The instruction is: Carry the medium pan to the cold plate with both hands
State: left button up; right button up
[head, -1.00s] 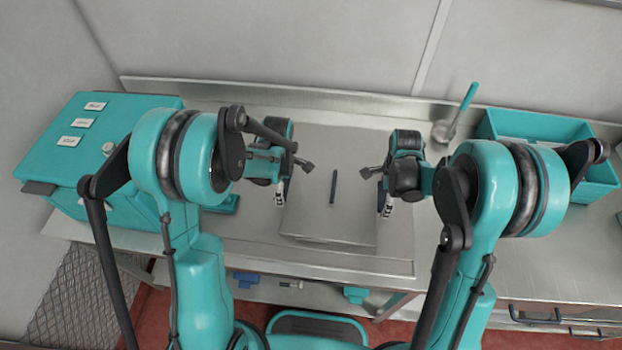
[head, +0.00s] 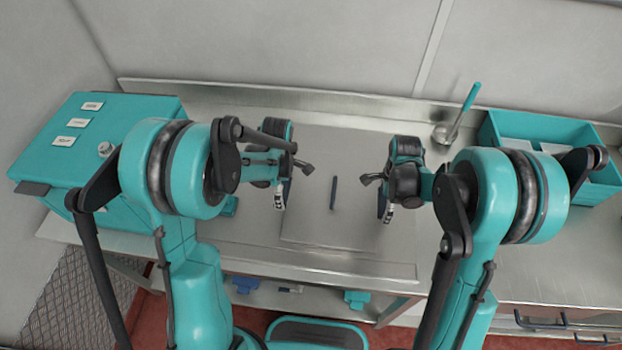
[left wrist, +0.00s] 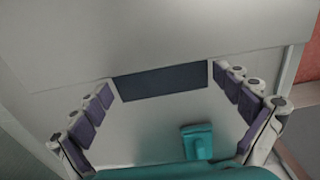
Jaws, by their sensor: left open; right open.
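A grey steel rectangular shape, apparently the medium pan (head: 325,225), lies between my grippers in the head view, with a dark bar (head: 334,192) across its middle. My left gripper (head: 279,196) is at its left side and my right gripper (head: 387,212) at its right side. Both are open. In the left wrist view, the purple-padded fingers of my left gripper (left wrist: 160,105) stand apart on either side of a dark flat rectangle (left wrist: 160,82), which looks like a side handle. Contact is unclear. I cannot tell which surface is the cold plate.
A teal box with white labels (head: 85,130) stands at the left. A teal bin (head: 545,130) and a steel holder with a teal-handled tool (head: 448,130) stand at the back right. The steel counter (head: 530,262) has bare room at the right. A wall closes the back.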

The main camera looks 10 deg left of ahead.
jog(key=shift+r, duration=0.1)
pick_arm(q)
notch_tip(320, 180, up, 10)
jog(key=shift+r, duration=0.15)
pick_arm(e)
notch_tip(320, 180, up, 12)
dwell(0.4)
pick_arm(q)
jog(key=s+a+f+m+t+b, duration=0.2)
jog(key=s+m+t+b, duration=0.5)
jog(key=s+m, duration=0.8)
jog(key=m+b, duration=0.2)
jog(key=m, duration=0.1)
jog(key=shift+s+a+f, duration=0.15)
jog(key=shift+s+a, duration=0.2)
pick_arm(e)
jog(key=s+d+f+n+t, duration=0.2)
jog(key=s+n+t, duration=0.5)
jog(key=s+n, duration=0.8)
jog(key=n, duration=0.3)
jog(key=shift+s+d+f, duration=0.2)
jog(key=shift+s+d, duration=0.1)
jog(key=shift+d, duration=0.05)
